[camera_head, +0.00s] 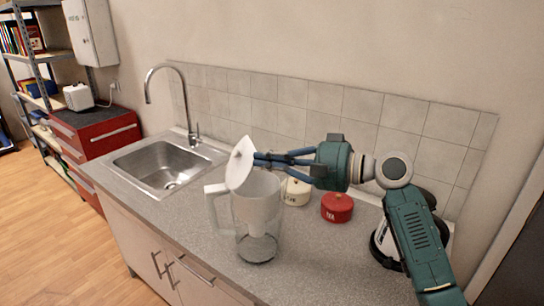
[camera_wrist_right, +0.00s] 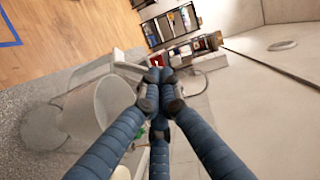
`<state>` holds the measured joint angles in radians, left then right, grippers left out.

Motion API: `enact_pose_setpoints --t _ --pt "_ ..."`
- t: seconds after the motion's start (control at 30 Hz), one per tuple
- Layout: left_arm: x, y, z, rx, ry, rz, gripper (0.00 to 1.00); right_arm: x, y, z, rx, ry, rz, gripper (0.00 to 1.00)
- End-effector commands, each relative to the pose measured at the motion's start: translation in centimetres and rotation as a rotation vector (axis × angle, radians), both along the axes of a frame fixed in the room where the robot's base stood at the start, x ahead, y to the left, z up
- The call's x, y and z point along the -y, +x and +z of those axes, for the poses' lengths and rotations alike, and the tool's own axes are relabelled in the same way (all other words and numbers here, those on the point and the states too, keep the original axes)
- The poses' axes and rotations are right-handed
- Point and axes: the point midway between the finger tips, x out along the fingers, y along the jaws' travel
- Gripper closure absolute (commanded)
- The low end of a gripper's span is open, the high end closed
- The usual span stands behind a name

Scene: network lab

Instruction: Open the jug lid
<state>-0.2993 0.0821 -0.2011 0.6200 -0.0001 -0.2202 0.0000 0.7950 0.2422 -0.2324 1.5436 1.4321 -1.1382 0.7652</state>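A translucent jug (camera_head: 257,215) stands upright on the grey counter, with its handle (camera_head: 215,205) on the left. Its white lid (camera_head: 239,165) is tilted steeply up at the handle side, and the jug's mouth is uncovered. My right gripper (camera_head: 258,159) reaches in from the right above the jug, its fingertips against or very close to the lid; contact is not clear. In the right wrist view the jug (camera_wrist_right: 112,103) lies left of the fingers. The fingertips (camera_wrist_right: 160,90) are drawn together with nothing clearly between them. My left gripper is not in view.
A sink (camera_head: 165,165) with a tall tap (camera_head: 172,90) lies left of the jug. A white canister (camera_head: 296,191) and a red canister (camera_head: 337,207) stand behind and right of it. A tiled wall (camera_head: 330,115) backs the counter (camera_head: 310,265). Counter in front is clear.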

Motion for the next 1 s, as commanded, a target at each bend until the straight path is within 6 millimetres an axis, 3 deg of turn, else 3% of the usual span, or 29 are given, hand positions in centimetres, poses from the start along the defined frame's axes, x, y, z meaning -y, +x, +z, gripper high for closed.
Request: enact_pose_setpoints --t 0.4,1.0 --pt "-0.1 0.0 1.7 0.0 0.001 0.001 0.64 -2.0 -0.6 1.3 -0.004 0.002 0.002 1.0" --pt "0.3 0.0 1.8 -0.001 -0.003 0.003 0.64 -2.3 -0.7 1.4 -0.003 0.003 0.001 1.0"
